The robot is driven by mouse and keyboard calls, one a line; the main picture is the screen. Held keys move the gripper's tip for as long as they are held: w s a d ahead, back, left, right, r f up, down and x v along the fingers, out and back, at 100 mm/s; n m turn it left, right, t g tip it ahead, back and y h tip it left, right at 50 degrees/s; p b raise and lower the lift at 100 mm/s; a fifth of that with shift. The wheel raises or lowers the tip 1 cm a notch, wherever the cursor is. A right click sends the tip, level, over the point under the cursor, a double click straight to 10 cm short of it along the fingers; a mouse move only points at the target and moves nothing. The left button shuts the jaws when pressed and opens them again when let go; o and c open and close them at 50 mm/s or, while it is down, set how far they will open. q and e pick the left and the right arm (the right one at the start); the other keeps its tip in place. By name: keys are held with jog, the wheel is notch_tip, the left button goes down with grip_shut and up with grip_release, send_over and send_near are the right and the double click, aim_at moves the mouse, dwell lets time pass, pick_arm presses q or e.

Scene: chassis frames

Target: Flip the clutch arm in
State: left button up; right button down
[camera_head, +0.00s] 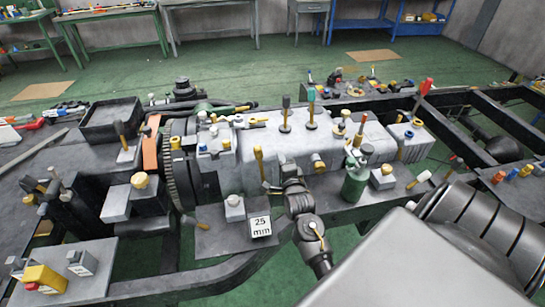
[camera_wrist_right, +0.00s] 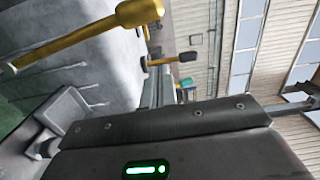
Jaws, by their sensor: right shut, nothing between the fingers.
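A yellow lever with a rounded yellow grip, which looks like the clutch arm (camera_head: 259,158), stands nearly upright at the near side of the grey gearbox housing (camera_head: 290,150). In the right wrist view the lever (camera_wrist_right: 88,38) crosses the upper left, its grip towards the top middle. My right gripper (camera_head: 274,187) is low at the near side of the housing, just right of the lever's lower end. Its fingers are shut and empty. I cannot tell whether they touch the lever. My left gripper is not in view.
Upright levers with dark (camera_head: 286,112) and teal (camera_head: 311,100) grips stand on the housing. Dark frame rails extend right. Green floor lies beyond.

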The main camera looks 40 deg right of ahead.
jog(key=b+v, duration=0.1)
jog(key=v, duration=0.7)
jog(key=shift+b, duration=0.4)
jog(key=shift+w+a, duration=0.1)
jog(key=shift+w, duration=0.05)
